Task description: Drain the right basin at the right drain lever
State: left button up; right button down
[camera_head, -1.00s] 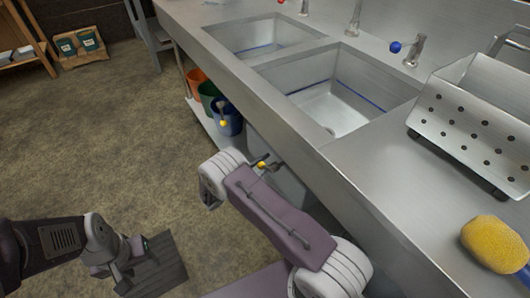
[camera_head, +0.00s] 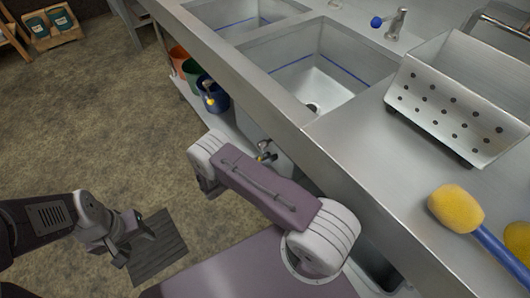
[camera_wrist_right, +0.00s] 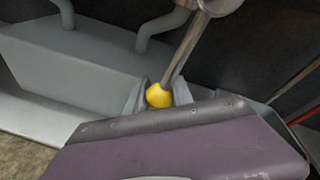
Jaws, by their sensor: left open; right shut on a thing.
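The right basin (camera_head: 345,62) is a steel sink with a blue line on its wall and a round drain hole at its near corner. I cannot make out a water level in it. The right drain lever (camera_wrist_right: 185,55) is a metal rod with a yellow knob, below the counter. My right gripper (camera_wrist_right: 158,94) is shut on the yellow knob; in the head view its fingers (camera_head: 265,152) are partly hidden behind my arm. My left gripper (camera_head: 132,228) is open and empty, low over the floor at the left.
Another yellow-tipped lever (camera_head: 210,99) hangs before a blue bucket (camera_head: 216,95) under the left basin (camera_head: 240,14). A perforated steel rack (camera_head: 465,95) and a yellow-headed brush (camera_head: 456,207) lie on the counter. The counter's front edge runs beside my right arm.

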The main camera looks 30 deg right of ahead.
jog(key=shift+s+n, duration=0.3)
jog(key=shift+s, duration=0.15)
jog(key=c, duration=1.1)
grip_release()
jog(key=p+v, duration=0.1)
jog(key=v, duration=0.8)
jog(key=shift+p, duration=0.3)
